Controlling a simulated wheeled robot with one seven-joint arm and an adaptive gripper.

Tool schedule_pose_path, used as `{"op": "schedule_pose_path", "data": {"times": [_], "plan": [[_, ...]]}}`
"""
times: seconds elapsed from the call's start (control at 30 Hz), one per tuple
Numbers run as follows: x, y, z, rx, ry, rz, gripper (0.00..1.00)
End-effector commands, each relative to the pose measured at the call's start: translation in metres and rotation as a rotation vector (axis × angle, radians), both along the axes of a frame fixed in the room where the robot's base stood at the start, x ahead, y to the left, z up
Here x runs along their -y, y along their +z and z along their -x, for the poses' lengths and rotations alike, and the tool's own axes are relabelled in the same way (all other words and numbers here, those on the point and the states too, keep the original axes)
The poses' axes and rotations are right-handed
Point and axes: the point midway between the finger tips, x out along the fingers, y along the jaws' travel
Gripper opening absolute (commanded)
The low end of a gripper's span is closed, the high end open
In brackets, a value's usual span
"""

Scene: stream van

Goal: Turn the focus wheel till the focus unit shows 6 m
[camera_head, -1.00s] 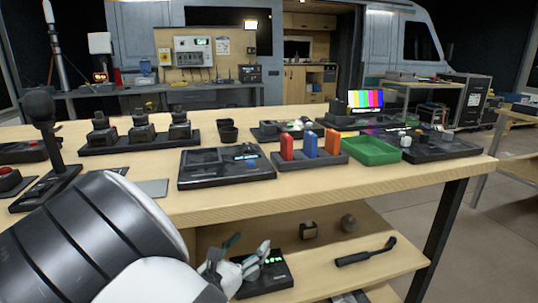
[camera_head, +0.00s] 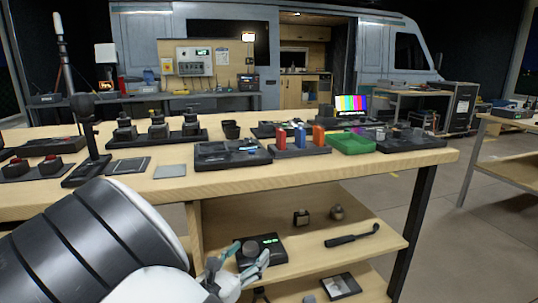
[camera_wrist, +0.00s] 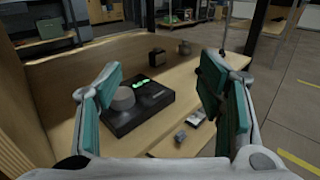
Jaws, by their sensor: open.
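The focus unit is a black box (camera_head: 272,250) on the upper shelf under the workbench. It has a green lit display (camera_wrist: 153,86), too small to read. The round grey focus wheel (camera_wrist: 122,98) stands up from its top, left of the display in the wrist view; it also shows in the head view (camera_head: 250,248). My gripper (camera_wrist: 160,100) is open, with teal pads on both fingers and nothing between them. In the wrist view the unit lies beyond the fingertips, nearer the left finger. In the head view my gripper (camera_head: 240,262) overlaps the unit's near side.
A black handled tool (camera_head: 352,236) and two small dark objects, a cube (camera_head: 301,217) and a ball (camera_head: 337,212), lie on the same shelf. The bench top (camera_head: 330,172) overhangs it. Below is a lower shelf with a framed item (camera_head: 340,286).

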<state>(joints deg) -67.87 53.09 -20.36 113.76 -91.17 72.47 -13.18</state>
Motion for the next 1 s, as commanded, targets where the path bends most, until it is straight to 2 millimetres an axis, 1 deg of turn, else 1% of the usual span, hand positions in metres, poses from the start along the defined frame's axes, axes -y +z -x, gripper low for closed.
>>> {"op": "schedule_pose_path", "data": {"times": [0.03, 0.27, 0.37, 0.53, 0.63, 0.67, 0.7, 0.77, 0.8, 0.87, 0.9, 0.97, 1.0], "plan": [[0.008, 0.005, -0.002, 0.004, -0.023, -0.017, 0.62], [0.038, 0.021, 0.001, 0.013, -0.121, -0.092, 0.62], [0.056, 0.031, 0.003, 0.018, -0.181, -0.138, 0.62], [0.094, 0.05, 0.012, 0.032, -0.311, -0.241, 0.62], [0.124, 0.064, 0.022, 0.046, -0.416, -0.322, 0.62], [0.134, 0.068, 0.026, 0.05, -0.452, -0.352, 0.62], [0.149, 0.075, 0.033, 0.058, -0.506, -0.395, 0.62], [0.173, 0.085, 0.047, 0.072, -0.597, -0.467, 0.62], [0.189, 0.091, 0.057, 0.082, -0.66, -0.518, 0.62], [0.21, 0.1, 0.074, 0.1, -0.755, -0.594, 0.62], [0.223, 0.105, 0.086, 0.111, -0.816, -0.644, 0.62], [0.241, 0.112, 0.105, 0.128, -0.904, -0.717, 0.62], [0.251, 0.116, 0.119, 0.141, -0.963, -0.768, 0.62]]}}
